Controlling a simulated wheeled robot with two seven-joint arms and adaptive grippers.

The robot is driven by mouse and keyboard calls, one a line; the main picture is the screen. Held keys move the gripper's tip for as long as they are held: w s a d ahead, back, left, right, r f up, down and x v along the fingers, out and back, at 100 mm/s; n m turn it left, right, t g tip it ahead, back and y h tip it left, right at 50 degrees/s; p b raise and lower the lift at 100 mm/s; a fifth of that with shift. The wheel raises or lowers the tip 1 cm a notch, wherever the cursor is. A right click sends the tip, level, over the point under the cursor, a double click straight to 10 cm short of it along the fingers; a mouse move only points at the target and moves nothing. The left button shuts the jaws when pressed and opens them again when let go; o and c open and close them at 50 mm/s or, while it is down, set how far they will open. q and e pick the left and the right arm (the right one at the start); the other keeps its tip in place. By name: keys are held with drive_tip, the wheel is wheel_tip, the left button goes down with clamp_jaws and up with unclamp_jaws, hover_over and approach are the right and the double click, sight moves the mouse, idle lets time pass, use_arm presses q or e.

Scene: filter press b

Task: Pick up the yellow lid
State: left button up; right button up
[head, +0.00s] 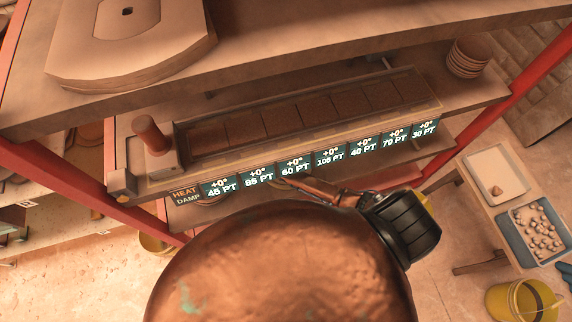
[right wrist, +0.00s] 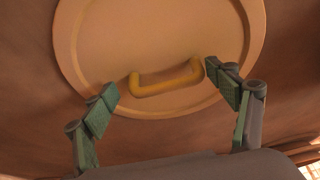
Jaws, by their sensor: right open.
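The yellow lid (right wrist: 165,60) is a pale round disc with a raised rim, and it fills the upper middle of the right wrist view. Its bright yellow bar handle (right wrist: 167,80) stands out from its face. My right gripper (right wrist: 163,92) is open, with one green-padded finger at each side of the handle. Both fingers look apart from the handle, and nothing is held. I cannot make out the lid in the head view. My left gripper shows in neither view.
A large copper dome (head: 280,265) blocks the lower middle of the head view. Behind it is a shelf rack with a long heated trough (head: 310,108) and lit labels. At right, a table holds a white tray (head: 495,172) and a blue tray (head: 516,222); a yellow bucket (head: 496,303) stands below.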

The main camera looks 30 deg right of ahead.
drive_tip(key=shift+w, duration=0.1)
drive_tip(key=shift+c, duration=0.2)
drive_tip(key=c, duration=1.1)
drive_tip(key=shift+r, duration=0.15)
